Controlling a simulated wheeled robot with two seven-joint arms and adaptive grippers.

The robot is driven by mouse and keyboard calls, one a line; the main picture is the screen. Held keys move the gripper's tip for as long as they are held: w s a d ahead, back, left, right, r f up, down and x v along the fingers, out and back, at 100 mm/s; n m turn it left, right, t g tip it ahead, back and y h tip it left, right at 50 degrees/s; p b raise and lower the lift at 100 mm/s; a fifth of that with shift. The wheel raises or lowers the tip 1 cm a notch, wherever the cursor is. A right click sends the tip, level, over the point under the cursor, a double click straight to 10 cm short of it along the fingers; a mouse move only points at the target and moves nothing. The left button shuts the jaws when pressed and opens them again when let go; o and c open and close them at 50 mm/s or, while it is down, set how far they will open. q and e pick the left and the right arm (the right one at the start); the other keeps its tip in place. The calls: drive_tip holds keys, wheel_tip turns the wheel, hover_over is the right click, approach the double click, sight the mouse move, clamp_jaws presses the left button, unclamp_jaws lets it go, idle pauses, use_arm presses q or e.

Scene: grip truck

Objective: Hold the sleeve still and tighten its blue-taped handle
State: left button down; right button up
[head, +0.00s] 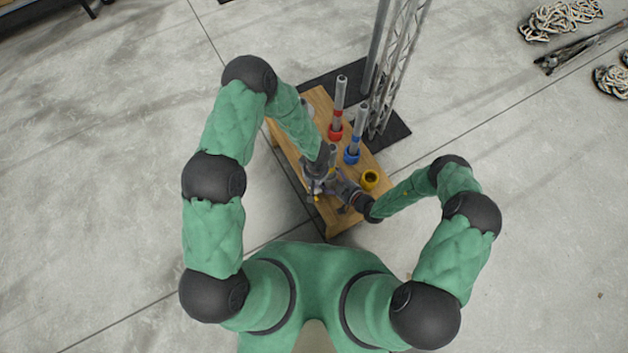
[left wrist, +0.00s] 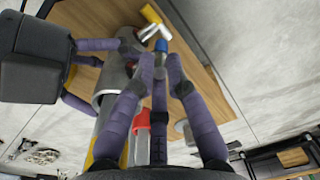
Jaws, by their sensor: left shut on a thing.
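In the left wrist view my left gripper (left wrist: 160,70) is shut on the blue-taped handle (left wrist: 161,46), whose blue band shows just beyond the fingertips. A pale metal bar end with a yellow tip (left wrist: 150,14) shows past the band. The grey metal sleeve (left wrist: 112,82) is just left of my left fingers. My right gripper (left wrist: 90,75) comes from the left with purple fingers on either side of the sleeve; whether they press on it is unclear. In the head view my left gripper (head: 318,183) and right gripper (head: 342,190) meet over the bench's near end, hiding most of the sleeve and handle.
The wooden bench (head: 312,103) bears posts with a red collar (head: 335,132) and a blue collar (head: 352,155), and a yellow ring (head: 370,179). A metal truss (head: 393,75) stands behind on a dark mat (head: 398,128). Coiled ropes (head: 562,18) lie far right; open floor surrounds.

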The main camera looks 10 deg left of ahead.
drive_tip(key=shift+w+d, duration=0.1)
drive_tip(key=shift+w, duration=0.05)
use_arm(q)
drive_tip(key=shift+s+d+f+t+y, duration=0.35)
drive_tip(key=shift+s+f+t+y, duration=0.2)
drive_tip(key=shift+t+y, duration=1.15)
drive_tip(key=shift+s+d+f+t+y, duration=0.45)
drive_tip(key=shift+t+y, duration=0.65)
drive_tip(key=shift+t, duration=1.05)
drive_tip(key=shift+s+d+f+t+y, duration=0.2)
drive_tip(key=shift+s+f+t+y, duration=0.4)
drive_tip(key=shift+t+y, duration=1.1)
drive_tip(key=shift+f+t+h, duration=0.1)
drive_tip(key=shift+t+h, duration=0.2)
drive_tip(key=shift+t, duration=0.05)
drive_tip(key=c, duration=1.3)
unclamp_jaws()
drive_tip(key=shift+w, duration=0.1)
drive_tip(key=shift+o, duration=0.2)
drive_tip(key=shift+d, duration=0.1)
